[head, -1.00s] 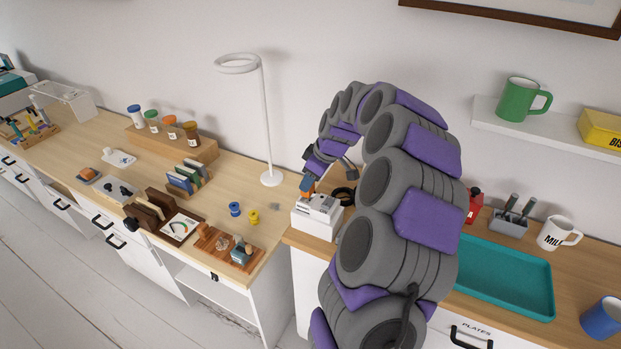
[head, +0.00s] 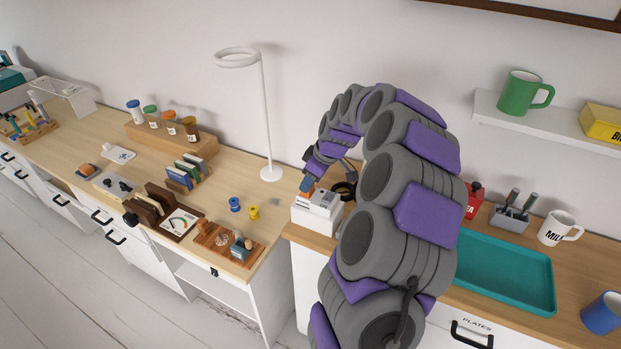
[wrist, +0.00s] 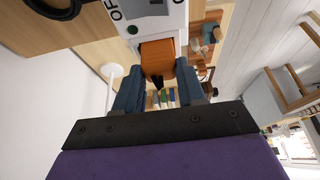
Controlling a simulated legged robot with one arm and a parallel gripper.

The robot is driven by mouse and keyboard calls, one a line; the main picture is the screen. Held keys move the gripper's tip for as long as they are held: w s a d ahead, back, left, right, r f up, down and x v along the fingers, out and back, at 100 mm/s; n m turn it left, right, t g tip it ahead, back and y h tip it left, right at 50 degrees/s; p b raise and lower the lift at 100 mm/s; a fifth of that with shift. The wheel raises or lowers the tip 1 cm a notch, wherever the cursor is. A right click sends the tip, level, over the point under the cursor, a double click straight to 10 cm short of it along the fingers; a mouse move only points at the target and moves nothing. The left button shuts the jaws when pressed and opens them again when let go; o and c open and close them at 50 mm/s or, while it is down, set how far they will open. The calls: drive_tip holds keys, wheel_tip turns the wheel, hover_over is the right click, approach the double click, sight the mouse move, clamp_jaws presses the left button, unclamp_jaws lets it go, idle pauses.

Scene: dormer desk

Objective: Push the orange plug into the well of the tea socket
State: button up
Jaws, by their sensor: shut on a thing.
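The orange plug (wrist: 158,58) is between my gripper's two blue fingers (wrist: 159,80) in the wrist view. My gripper (head: 306,186) is shut on it. The plug's far end meets the white socket block (wrist: 150,22), and I cannot tell how deep it sits in a well. The block bears dark letters, partly cut off, that look like "OF", and a green dot. In the head view the white socket block (head: 316,214) stands on the counter's left end, just below my gripper. The plug is mostly hidden there. I cannot read which socket is tea.
A black cable coil (head: 343,190) lies behind the block. A lamp (head: 270,172) stands to the left. Spools (head: 235,204) and a wooden tray (head: 227,244) are on the lower desk. A teal tray (head: 500,275) and a mug (head: 558,228) are to the right.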

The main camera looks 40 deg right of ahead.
drive_tip(key=shift+f, duration=0.45)
drive_tip(key=o, duration=1.1)
drive_tip(key=shift+r, duration=0.15)
drive_tip(key=p+v, duration=0.3)
drive_tip(key=v, duration=1.4)
drive_tip(key=shift+s+d+p, duration=0.15)
drive_tip(key=shift+p, duration=0.2)
